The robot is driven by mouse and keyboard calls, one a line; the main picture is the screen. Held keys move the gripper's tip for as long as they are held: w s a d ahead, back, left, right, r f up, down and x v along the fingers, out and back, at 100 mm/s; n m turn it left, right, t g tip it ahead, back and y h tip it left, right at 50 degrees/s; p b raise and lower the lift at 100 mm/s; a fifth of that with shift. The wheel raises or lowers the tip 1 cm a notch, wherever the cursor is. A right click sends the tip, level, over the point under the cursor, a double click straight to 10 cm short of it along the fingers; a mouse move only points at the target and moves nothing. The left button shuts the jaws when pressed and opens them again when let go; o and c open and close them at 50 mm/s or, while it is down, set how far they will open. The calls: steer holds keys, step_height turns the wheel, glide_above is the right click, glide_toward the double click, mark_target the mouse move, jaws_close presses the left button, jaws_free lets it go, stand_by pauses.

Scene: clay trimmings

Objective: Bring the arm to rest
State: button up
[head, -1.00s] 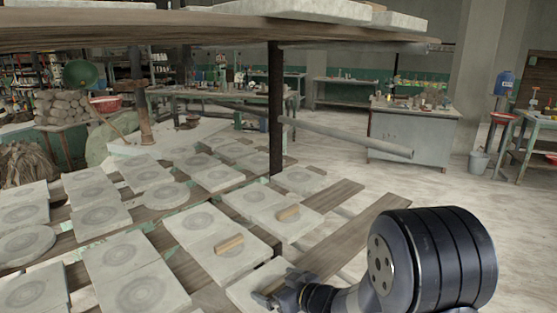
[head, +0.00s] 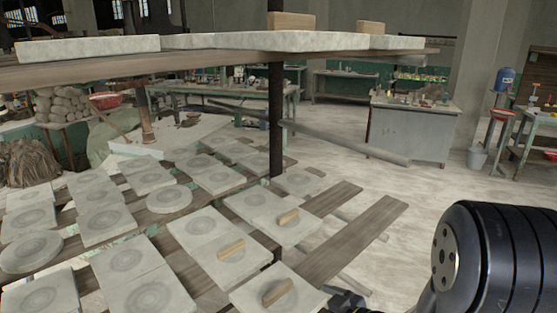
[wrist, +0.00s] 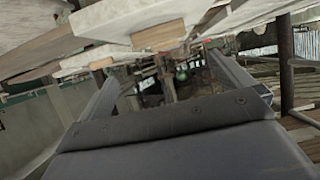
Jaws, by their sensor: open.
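My gripper (head: 346,301) shows only in part at the bottom edge of the head view, right of the nearest slab and apart from it. My dark arm joint fills the lower right corner. In the wrist view my gripper (wrist: 168,88) has its two jaws spread apart, with no object visible between them. Tan clay blocks lie on grey slabs on the lower rack: the nearest block (head: 277,292), another block (head: 231,249) and a farther block (head: 288,217). In the wrist view, a tilted slab with a tan block (wrist: 160,36) shows above the jaws.
An upper shelf (head: 200,67) bears slabs and tan blocks (head: 291,21) across the top. A dark post (head: 276,120) supports it. Bare planks (head: 350,240) jut out at right. Open floor (head: 440,205) lies beyond, before a grey cabinet (head: 411,134).

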steer(key=shift+s+d+r+p, duration=0.15)
steer(key=shift+s+d+p, duration=0.2)
steer(key=shift+s+d, duration=0.6)
steer(key=shift+s+d+r+p, duration=0.15)
steer(key=shift+s+d+p, duration=0.2)
steer(key=shift+s+d, duration=0.6)
steer(key=shift+a, duration=0.1)
